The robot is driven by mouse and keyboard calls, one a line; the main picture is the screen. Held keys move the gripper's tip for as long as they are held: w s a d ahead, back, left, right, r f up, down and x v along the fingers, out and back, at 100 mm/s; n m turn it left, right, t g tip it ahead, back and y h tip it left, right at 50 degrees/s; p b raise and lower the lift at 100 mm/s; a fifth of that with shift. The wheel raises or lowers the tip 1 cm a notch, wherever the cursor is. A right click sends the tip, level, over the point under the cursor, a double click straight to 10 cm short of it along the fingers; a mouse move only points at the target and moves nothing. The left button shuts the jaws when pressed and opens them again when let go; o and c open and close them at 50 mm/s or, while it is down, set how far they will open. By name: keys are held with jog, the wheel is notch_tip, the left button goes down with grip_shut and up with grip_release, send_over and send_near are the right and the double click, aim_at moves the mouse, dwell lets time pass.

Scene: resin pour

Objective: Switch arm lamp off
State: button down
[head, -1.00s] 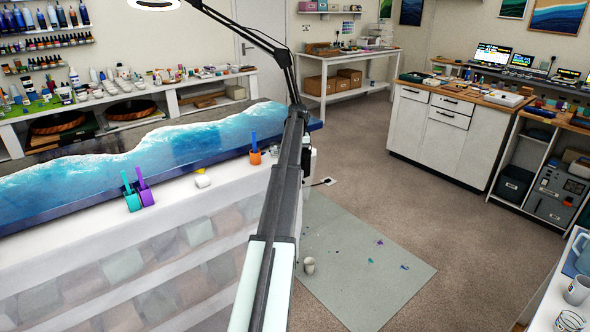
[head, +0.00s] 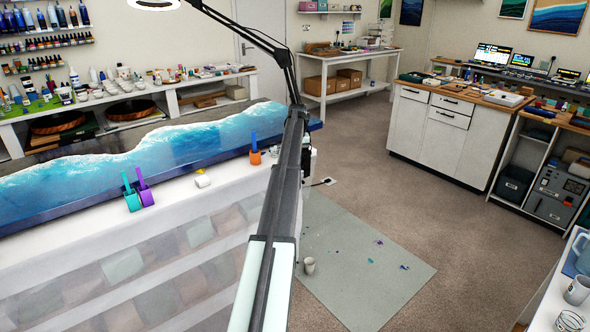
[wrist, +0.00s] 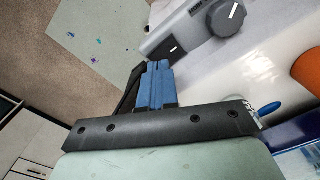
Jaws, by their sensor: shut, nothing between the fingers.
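The arm lamp's ring head (head: 153,4) is cut by the top edge of the head view and looks bright white. Its thin black arm (head: 245,36) slopes down to the right, behind my arm. In the wrist view, a grey box (wrist: 160,44) has a dark round knob (wrist: 226,17) with a white line and a smaller white mark. I cannot tell for sure that it is the lamp's control. My gripper (wrist: 158,66) is shut and empty, its blue fingertips just short of the box with no clear contact. In the head view my arm hides the gripper.
A blue-and-white resin slab (head: 120,160) lies on the covered white bench. An orange cup (head: 255,158), teal cup (head: 132,202), purple cup (head: 146,198) and white cup (head: 203,181) stand or lie near its edge. Open floor with a grey mat (head: 365,265) lies right.

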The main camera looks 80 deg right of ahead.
jog(key=shift+f, duration=0.95)
dwell(0.9)
jog(key=shift+r, duration=0.1)
jog(key=shift+r, duration=3.4)
jog(key=shift+f, duration=0.1)
